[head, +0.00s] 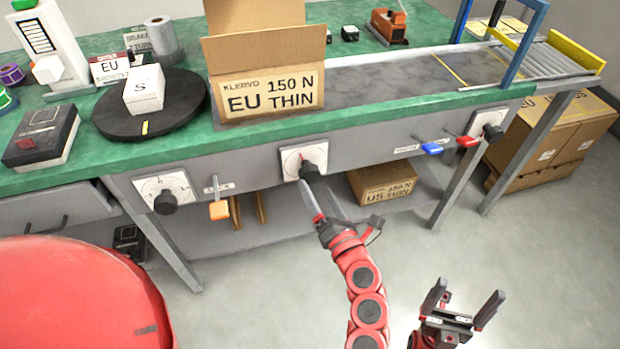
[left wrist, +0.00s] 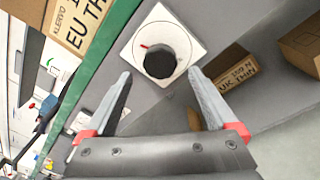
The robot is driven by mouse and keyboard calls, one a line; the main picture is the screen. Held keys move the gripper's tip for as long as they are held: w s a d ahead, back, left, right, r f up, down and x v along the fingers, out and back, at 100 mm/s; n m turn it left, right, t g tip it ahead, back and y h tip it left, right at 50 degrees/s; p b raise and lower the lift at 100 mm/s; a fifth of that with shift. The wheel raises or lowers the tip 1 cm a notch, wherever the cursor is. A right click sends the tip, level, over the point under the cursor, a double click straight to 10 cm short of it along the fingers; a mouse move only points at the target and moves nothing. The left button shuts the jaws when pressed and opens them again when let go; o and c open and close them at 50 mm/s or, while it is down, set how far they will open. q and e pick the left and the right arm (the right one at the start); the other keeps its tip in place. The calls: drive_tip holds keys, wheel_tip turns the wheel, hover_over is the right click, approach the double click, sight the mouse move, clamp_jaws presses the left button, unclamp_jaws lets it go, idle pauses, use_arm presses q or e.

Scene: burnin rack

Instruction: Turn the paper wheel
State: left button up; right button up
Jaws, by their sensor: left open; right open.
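Three black knobs on white square plates are set in the grey front panel of the bench. I cannot read which one is marked paper. The middle knob (head: 309,170) has a red mark on its plate and sits below the open carton. My left gripper (head: 322,196) is open, with its fingers close to this knob. In the left wrist view the knob (left wrist: 160,62) lies ahead, between the two open fingers (left wrist: 160,85), with no clear contact. The left knob (head: 165,200) has a numbered plate. The right knob (head: 491,131) is at the panel's far end. My right gripper (head: 462,302) is open and empty, low over the floor.
An open carton (head: 270,95) marked EU THIN stands on the green bench, beside a black turntable (head: 185,122) with a white box (head: 144,90). Orange (head: 219,210), blue (head: 431,148) and red (head: 468,141) levers stick out of the panel. A carton (head: 382,184) sits on the lower shelf.

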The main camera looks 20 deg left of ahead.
sight(310, 179)
use_arm(q)
drive_tip(key=x, duration=0.5)
drive_tip(key=shift+w+a, duration=0.25)
drive_tip(key=c, duration=1.3)
drive_tip(key=m+p, duration=0.2)
drive_tip(key=m, duration=0.1)
drive_tip(key=shift+r, duration=0.3)
drive_tip(key=shift+c, duration=0.2)
drive_tip(key=shift+f+m+p, duration=0.1)
drive_tip(key=shift+m+p, duration=0.3)
drive_tip(key=shift+m, duration=0.2)
drive_tip(key=shift+f, duration=0.15)
